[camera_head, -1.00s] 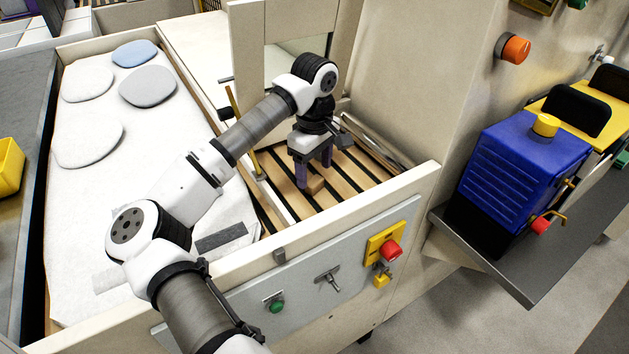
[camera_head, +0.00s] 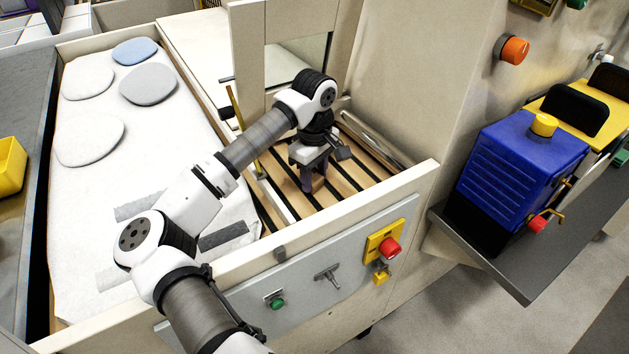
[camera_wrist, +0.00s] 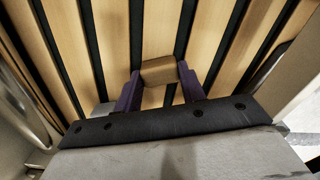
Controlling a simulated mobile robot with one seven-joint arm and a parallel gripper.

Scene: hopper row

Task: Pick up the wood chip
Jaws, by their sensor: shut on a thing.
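The wood chip (camera_wrist: 159,72) is a small brown block between the purple fingers of my gripper (camera_wrist: 160,88) in the wrist view. The fingers touch it on both sides, and my gripper is shut on it. In the head view my gripper (camera_head: 313,180) points down over the slatted wooden bed (camera_head: 345,178). The chip is mostly hidden there behind the fingers. I cannot tell whether the chip still touches the slats.
A cream front wall (camera_head: 350,207) and a tall cream panel (camera_head: 400,90) bound the slatted bed. A yellow rod (camera_head: 240,120) stands at its left. A white padded surface (camera_head: 90,220) with several flat round pads lies further left. A blue box (camera_head: 520,165) stands at right.

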